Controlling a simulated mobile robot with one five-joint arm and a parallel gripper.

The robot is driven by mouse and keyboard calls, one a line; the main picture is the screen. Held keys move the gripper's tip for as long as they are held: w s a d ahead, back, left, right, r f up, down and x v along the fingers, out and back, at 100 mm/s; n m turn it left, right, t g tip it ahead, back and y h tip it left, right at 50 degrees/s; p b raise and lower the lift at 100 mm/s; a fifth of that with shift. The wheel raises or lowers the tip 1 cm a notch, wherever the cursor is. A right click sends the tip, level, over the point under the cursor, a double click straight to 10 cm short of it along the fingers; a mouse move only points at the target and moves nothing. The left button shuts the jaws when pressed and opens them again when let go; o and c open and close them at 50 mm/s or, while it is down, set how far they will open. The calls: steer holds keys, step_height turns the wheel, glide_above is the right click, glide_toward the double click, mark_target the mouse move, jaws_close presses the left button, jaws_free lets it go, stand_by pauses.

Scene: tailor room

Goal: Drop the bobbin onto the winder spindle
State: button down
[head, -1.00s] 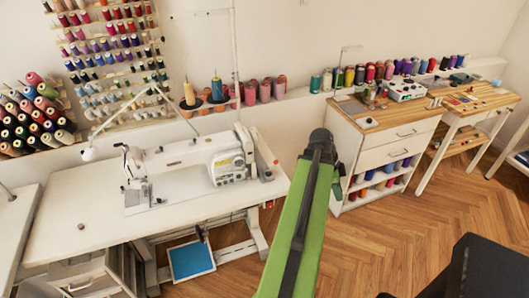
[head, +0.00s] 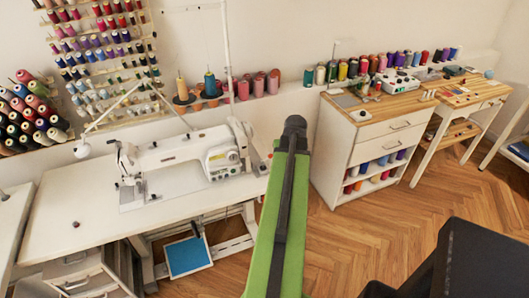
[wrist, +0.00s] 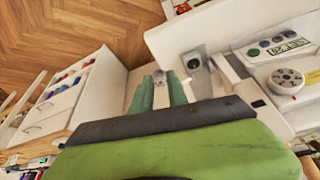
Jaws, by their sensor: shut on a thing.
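In the wrist view my gripper (wrist: 160,88) reaches forward with two green fingers close together, shut on the bobbin (wrist: 159,75), a small grey piece at the fingertips that is mostly hidden. Just right of the fingertips in that view, a small dark round fitting on a light plate, seemingly the winder (wrist: 190,63), sits by the white table end. Its spindle is too small to make out. The bobbin appears apart from it. In the head view my arm's end is just right of the sewing table (head: 95,215); the fingers are hidden there.
The white sewing machine (head: 180,155) stands on the table left of my arm. A wood-topped drawer cabinet (head: 350,150) stands to the right. Thread spools (head: 272,82) line the ledge behind. The herringbone floor (head: 350,240) is open in front of the cabinet.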

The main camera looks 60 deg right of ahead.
steer(key=w+n+t+y, duration=0.1)
steer(key=w+n+y, duration=0.2)
steer(key=w+n, duration=0.6)
steer(key=shift+w+d+n+t, duration=0.15)
steer(key=shift+w+n+t, duration=0.1)
steer(key=shift+n+t, duration=0.05)
steer(key=shift+f, duration=0.2)
step_height(320, 180, down, 6)
steer(key=b, duration=0.6)
steer(key=shift+r, duration=0.2)
steer(key=shift+s+f+b, duration=0.1)
steer(key=shift+f+b, duration=0.35)
stand_by(0.5)
steer(key=c, duration=1.2)
jaws_free()
